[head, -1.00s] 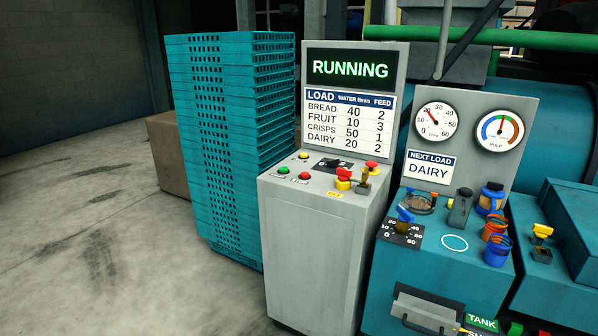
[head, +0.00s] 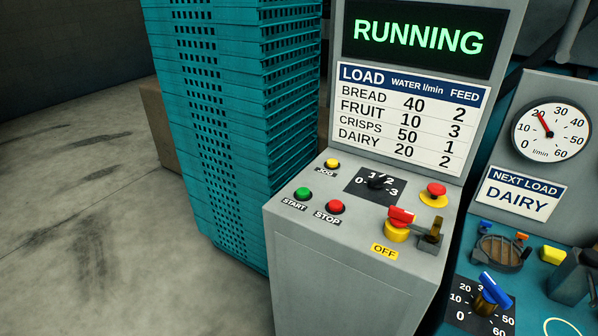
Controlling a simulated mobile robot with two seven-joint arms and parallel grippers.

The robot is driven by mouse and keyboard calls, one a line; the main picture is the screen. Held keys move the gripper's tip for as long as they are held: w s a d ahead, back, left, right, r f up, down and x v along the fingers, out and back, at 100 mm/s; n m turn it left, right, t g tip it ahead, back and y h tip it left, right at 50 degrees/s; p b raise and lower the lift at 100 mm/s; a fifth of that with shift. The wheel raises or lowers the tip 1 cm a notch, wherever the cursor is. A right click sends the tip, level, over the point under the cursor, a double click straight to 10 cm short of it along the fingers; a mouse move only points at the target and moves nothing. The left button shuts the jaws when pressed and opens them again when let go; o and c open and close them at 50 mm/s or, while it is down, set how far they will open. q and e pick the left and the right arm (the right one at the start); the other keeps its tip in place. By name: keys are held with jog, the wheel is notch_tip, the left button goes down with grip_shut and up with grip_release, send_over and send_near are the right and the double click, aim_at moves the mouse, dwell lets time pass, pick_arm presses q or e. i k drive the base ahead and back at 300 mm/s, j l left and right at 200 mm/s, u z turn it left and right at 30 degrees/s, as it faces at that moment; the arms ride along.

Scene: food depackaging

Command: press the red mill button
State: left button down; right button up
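The grey mill control console (head: 340,270) stands in the middle of the head view. On its sloped top a red button (head: 335,207) sits above the label STOP. A green button (head: 303,194) labelled START is to its left, and a yellow button (head: 332,164) labelled JOG is behind. A red mushroom button on a yellow base (head: 435,194) is at the back right. A red-handled switch on a yellow base (head: 399,225) stands by the OFF label. The display (head: 418,37) reads RUNNING. Neither of my grippers is in view.
A tall stack of teal crates (head: 225,130) stands close to the console's left side. A teal bench with a flow gauge (head: 550,132), a blue-handled dial (head: 492,294) and a NEXT LOAD DAIRY sign (head: 520,192) is at right. The floor at left is clear.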

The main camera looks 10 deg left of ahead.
aim_at(335, 206)
jog(key=i+u, duration=0.4)
jog(key=i, duration=0.5)
